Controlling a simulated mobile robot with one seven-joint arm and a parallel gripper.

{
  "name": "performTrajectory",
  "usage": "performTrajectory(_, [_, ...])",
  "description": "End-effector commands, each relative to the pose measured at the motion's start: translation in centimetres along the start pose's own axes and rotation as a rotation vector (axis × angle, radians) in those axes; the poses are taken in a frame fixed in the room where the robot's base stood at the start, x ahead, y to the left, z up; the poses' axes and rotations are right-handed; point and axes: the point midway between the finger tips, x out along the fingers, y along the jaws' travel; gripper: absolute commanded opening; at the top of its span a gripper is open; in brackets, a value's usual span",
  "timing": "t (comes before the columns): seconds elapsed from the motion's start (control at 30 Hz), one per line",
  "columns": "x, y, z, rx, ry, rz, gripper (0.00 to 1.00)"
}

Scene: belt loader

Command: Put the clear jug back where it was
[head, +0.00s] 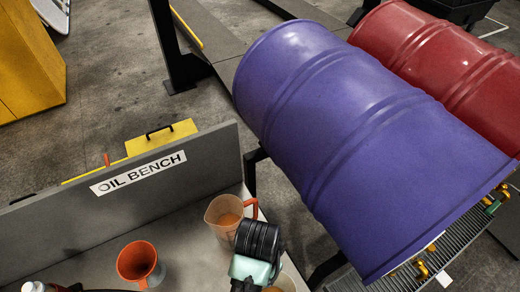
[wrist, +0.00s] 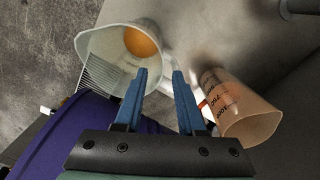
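A clear, whitish jug (wrist: 92,45) with amber liquid inside fills the upper left of the wrist view. In the head view only a small part of a pale vessel (head: 289,282), which looks like this jug, shows at the bottom edge beside my wrist. My gripper (wrist: 163,72) points down with its two blue fingers apart and nothing clearly between them. The left finger overlaps the clear jug's side in the picture; I cannot tell if they touch. An amber-tinted jug (head: 222,215) with a red handle stands on the bench behind my gripper. It also shows in the wrist view (wrist: 248,118), right of the fingers.
The grey bench (head: 190,240) has a back panel (head: 60,220) marked OIL BENCH. An orange funnel-like vessel (head: 137,262) stands left of my gripper. A purple drum (head: 360,140) lies on the roller conveyor (head: 455,265) close on the right, with a red drum (head: 430,55) behind.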

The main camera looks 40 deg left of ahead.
Motion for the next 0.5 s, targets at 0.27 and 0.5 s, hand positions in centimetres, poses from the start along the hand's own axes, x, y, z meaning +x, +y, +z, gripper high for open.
performTrajectory(0.27, [-3.7, 0.0, -0.1, 0.0, 0.001, 0.0, 0.39])
performTrajectory(0.5, [-4.2, 0.0, 0.0, 0.0, -0.001, 0.001, 0.39])
